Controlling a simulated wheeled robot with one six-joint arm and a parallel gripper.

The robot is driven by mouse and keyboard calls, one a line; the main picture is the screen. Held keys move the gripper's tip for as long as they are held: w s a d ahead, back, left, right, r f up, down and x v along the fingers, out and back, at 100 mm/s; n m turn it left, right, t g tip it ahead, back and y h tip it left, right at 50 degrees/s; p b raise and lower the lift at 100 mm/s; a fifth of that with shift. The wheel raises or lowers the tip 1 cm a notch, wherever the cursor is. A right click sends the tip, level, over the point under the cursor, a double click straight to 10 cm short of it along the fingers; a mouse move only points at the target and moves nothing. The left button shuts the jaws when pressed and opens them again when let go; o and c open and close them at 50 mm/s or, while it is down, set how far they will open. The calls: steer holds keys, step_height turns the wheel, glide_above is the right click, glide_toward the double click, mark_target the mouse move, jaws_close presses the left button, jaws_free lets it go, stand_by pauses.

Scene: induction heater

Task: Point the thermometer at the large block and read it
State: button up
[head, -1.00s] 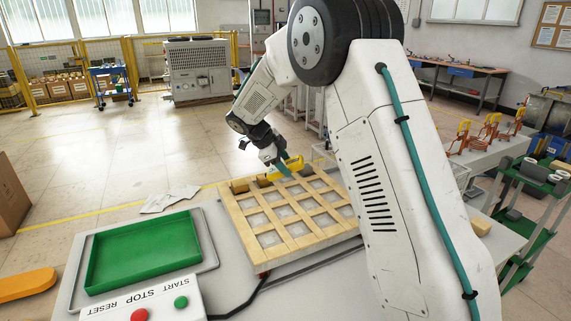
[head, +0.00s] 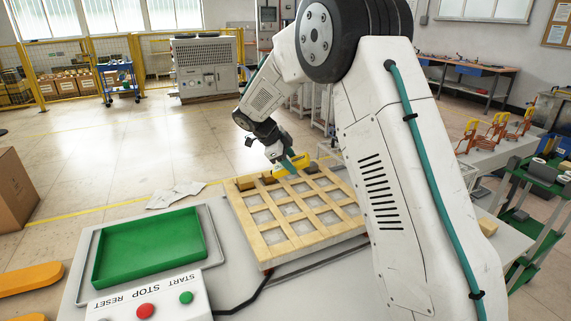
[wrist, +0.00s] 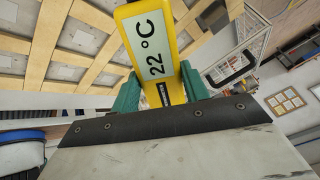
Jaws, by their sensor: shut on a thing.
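My gripper (head: 284,163) is shut on a yellow thermometer (head: 297,163), holding it over the far edge of a wooden grid frame (head: 262,254). In the wrist view the thermometer (wrist: 163,70) sits between my teal fingers, and its display reads 22 °C. I cannot tell which is the large block, nor exactly where the thermometer points.
A green tray (head: 100,268) lies on the table's left. A control box (head: 165,298) with red and green buttons is at the front. A loose tan block (head: 488,227) sits at the right. Yellow fencing and a grey machine stand far behind.

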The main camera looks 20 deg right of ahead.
mark_target(303, 157)
step_height(303, 157, up, 9)
steer(key=shift+r, duration=0.1)
stand_by(0.3)
steer(key=shift+f, duration=0.2)
stand_by(0.6)
step_height(303, 157, down, 8)
steer(key=shift+f, duration=0.2)
steer(key=s+d+r, duration=0.1)
steer(key=s+d, duration=0.1)
steer(key=shift+d+r, duration=0.35)
steer(key=shift+d, duration=0.05)
steer(key=shift+s+d+r, duration=0.45)
steer(key=shift+s+d, duration=0.1)
steer(key=shift+d, duration=0.1)
